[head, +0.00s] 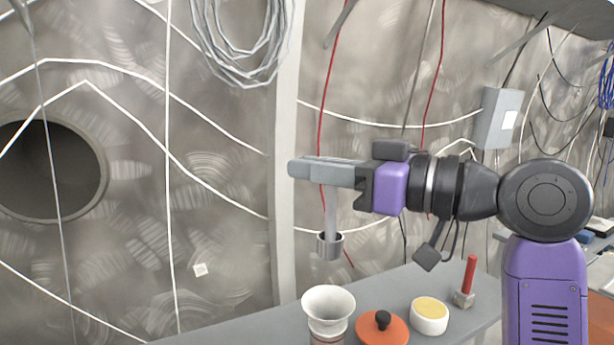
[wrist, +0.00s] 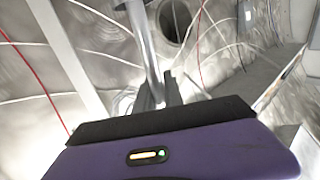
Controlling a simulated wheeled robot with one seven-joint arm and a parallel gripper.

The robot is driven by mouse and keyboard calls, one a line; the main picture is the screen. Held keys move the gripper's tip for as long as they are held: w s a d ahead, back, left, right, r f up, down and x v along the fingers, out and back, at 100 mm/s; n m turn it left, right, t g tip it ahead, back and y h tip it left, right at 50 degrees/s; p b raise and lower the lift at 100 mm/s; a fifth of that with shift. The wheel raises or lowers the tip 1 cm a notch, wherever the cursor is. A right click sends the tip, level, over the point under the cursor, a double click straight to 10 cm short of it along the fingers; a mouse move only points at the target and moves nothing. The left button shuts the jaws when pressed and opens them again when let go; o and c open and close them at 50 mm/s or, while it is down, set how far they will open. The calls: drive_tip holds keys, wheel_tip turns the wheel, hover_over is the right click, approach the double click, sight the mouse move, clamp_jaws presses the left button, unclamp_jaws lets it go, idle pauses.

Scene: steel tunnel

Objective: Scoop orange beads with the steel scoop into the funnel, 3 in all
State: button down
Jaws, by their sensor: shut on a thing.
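My gripper (head: 312,170) is shut on the handle of the steel scoop (head: 330,246), which hangs upright below the fingers. The scoop's cup is above and a little behind or over the white funnel (head: 328,303); the exact depth is unclear. What is in the cup cannot be seen. The funnel sits on a brownish vessel, cut off by the lower edge. In the wrist view the scoop's handle (wrist: 146,45) rises from between the fingers (wrist: 158,94). I make out no orange beads. A white bowl (head: 429,325) on the bench holds something pale yellow.
An orange lid (head: 381,332) with a black knob lies between funnel and bowl. A red-handled tool (head: 468,277) stands behind the bowl, on the grey bench (head: 270,320). Cables hang along the steel wall. The bench left of the funnel is bare.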

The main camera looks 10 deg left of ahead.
drive_tip(key=shift+r, duration=1.85)
drive_tip(key=shift+s+a, duration=0.1)
drive_tip(key=shift+a, duration=0.05)
